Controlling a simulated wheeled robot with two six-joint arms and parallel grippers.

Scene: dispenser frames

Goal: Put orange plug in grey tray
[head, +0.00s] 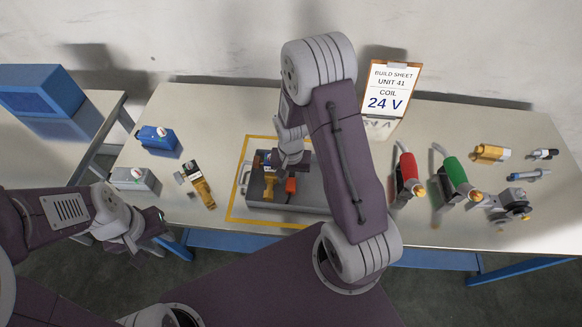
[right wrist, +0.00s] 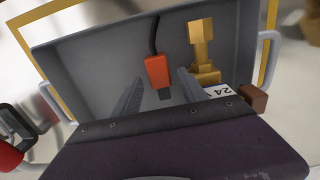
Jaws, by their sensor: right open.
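The orange plug (head: 291,186) lies inside the grey tray (head: 314,197) on the table. In the right wrist view the orange plug (right wrist: 158,72) has a black cable and a dark end, against the grey tray floor (right wrist: 100,65). My right gripper (head: 284,166) is above the tray. Its two fingers (right wrist: 160,80) are spread, one on each side of the plug's lower end, with gaps visible. My left gripper (head: 150,230) is off the table's front left edge, away from the tray; its finger opening is unclear.
A brass part (right wrist: 202,50) lies in the tray beside the plug. A yellow outline (head: 232,195) surrounds the tray. Blue (head: 158,138) and grey (head: 134,180) boxes stand left. Red (head: 406,172) and green (head: 455,175) tools lie right. A build sheet (head: 388,95) stands behind.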

